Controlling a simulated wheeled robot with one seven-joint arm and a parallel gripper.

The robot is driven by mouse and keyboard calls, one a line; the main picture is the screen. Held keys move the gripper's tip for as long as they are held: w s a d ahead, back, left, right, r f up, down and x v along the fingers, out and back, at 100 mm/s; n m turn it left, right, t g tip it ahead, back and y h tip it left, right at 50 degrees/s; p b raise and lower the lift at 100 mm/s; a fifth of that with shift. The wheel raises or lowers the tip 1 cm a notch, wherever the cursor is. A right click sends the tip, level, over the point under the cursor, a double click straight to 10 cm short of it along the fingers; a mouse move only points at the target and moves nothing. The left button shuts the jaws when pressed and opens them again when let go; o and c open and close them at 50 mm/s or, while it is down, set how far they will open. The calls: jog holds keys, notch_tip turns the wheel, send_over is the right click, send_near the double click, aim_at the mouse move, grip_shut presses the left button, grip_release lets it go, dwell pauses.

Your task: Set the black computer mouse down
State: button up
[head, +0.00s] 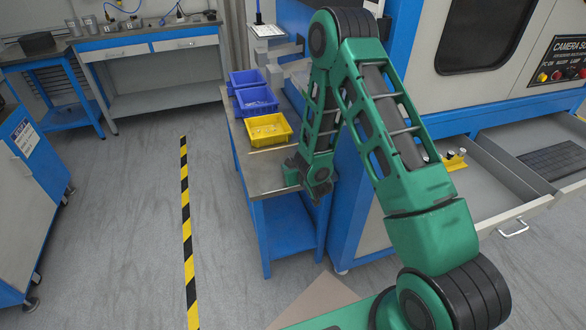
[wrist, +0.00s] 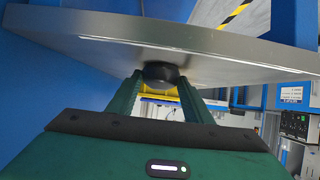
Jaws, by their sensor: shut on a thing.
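The black computer mouse (wrist: 160,71) shows in the wrist view between the two green fingertips. My gripper (wrist: 161,82) is shut on it, and the fingers hide part of its sides. The mouse is right at the grey metal top (wrist: 215,62) of the blue workbench; I cannot tell whether it touches the surface. In the head view my gripper (head: 306,178) is low over the front end of that bench top (head: 262,172). The mouse is hidden there behind my arm.
A yellow bin (head: 270,142) stands on the bench just behind my gripper, with blue bins (head: 260,111) farther back. The blue machine (head: 350,190) is close on the right, with open drawers (head: 500,215). Bare bench top lies left of my gripper.

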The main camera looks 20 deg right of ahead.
jog(key=o, duration=1.1)
jog(key=shift+f, duration=0.1)
